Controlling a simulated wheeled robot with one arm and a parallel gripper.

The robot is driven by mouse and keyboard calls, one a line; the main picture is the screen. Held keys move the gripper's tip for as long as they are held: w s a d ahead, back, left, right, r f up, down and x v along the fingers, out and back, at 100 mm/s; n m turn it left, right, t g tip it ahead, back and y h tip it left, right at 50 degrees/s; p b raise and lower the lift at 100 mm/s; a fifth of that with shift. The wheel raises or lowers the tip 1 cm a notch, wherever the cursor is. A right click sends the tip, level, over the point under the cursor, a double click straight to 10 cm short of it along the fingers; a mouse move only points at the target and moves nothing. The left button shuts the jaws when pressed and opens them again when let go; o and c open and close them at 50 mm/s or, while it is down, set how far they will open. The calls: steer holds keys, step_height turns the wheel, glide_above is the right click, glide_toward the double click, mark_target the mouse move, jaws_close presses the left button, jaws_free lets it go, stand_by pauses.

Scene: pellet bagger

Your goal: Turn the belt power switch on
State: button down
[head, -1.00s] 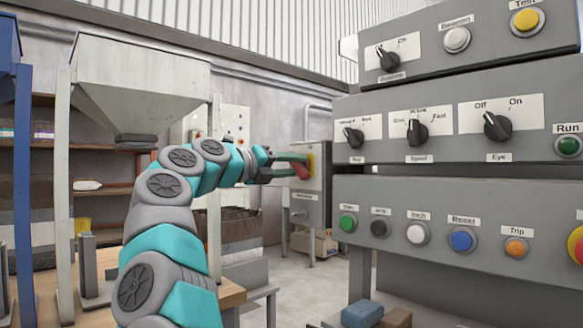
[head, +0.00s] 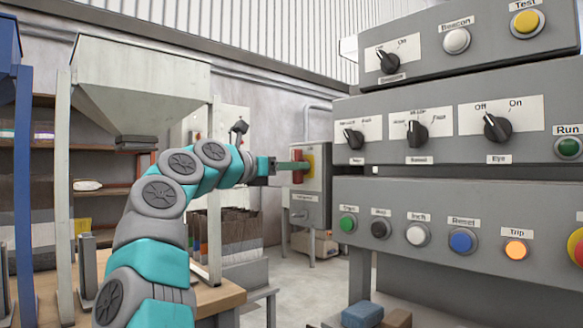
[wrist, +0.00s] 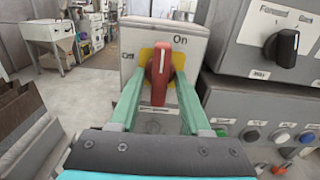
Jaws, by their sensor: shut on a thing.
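The belt power switch is a red rotary handle (wrist: 158,82) on a yellow plate, on a grey box (head: 310,190) beyond the console's left side. In the wrist view "Off" is at its left and "On" above it. The handle stands upright, its upper end toward "On". The red handle also shows in the head view (head: 308,160). My gripper (wrist: 158,95) has its green fingers on either side of the handle and is shut on it. In the head view my gripper (head: 300,167) reaches the box from the left.
A grey console (head: 450,195) with knobs and buttons fills the right side; its orange Trip lamp (head: 515,250) glows. A hopper (head: 140,85) on posts and a wooden table (head: 215,296) stand at the left.

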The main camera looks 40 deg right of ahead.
steer(key=shift+m, duration=0.3)
steer(key=c, duration=0.7)
jaws_free()
steer(key=a, duration=0.2)
steer(key=a+b, duration=0.1)
steer(key=a, duration=0.4)
steer(key=shift+s+a, duration=0.3)
steer(key=shift+a, duration=0.1)
steer(key=shift+s, duration=0.1)
